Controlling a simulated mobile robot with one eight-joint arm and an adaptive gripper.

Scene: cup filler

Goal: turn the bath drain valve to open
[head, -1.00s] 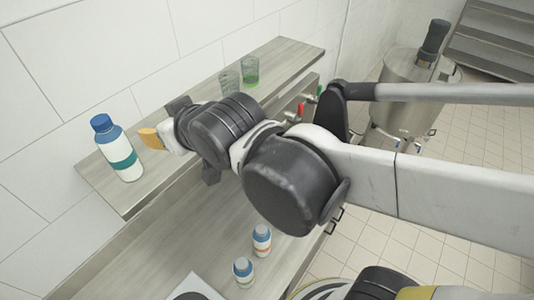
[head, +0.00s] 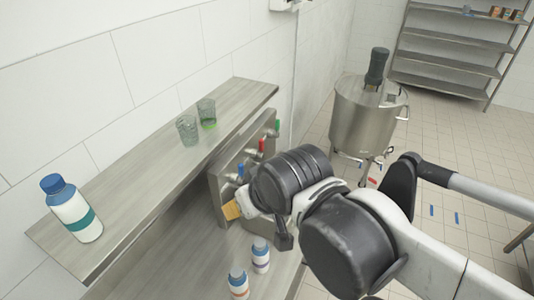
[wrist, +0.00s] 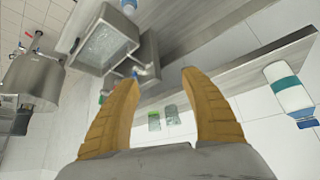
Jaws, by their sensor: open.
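My gripper (head: 232,210) is at the front of a steel unit (head: 222,165) in the head view, and only one tan finger shows there. In the wrist view both tan fingers of my gripper (wrist: 160,78) are apart with nothing between them. The unit carries taps with a blue handle (head: 241,169), a red handle (head: 262,146) and a green handle (head: 277,125). In the wrist view an open steel basin (wrist: 105,42) is at the upper left, and a blue handle (wrist: 138,70) shows below it. I cannot tell which handle is the bath drain valve.
A shelf (head: 150,165) above holds a large blue-capped bottle (head: 73,210) and two glasses, one clear (head: 187,130) and one with green (head: 207,112). Two small bottles (head: 238,283) (head: 261,255) stand on the lower counter. A steel tank (head: 362,120) stands on the floor behind.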

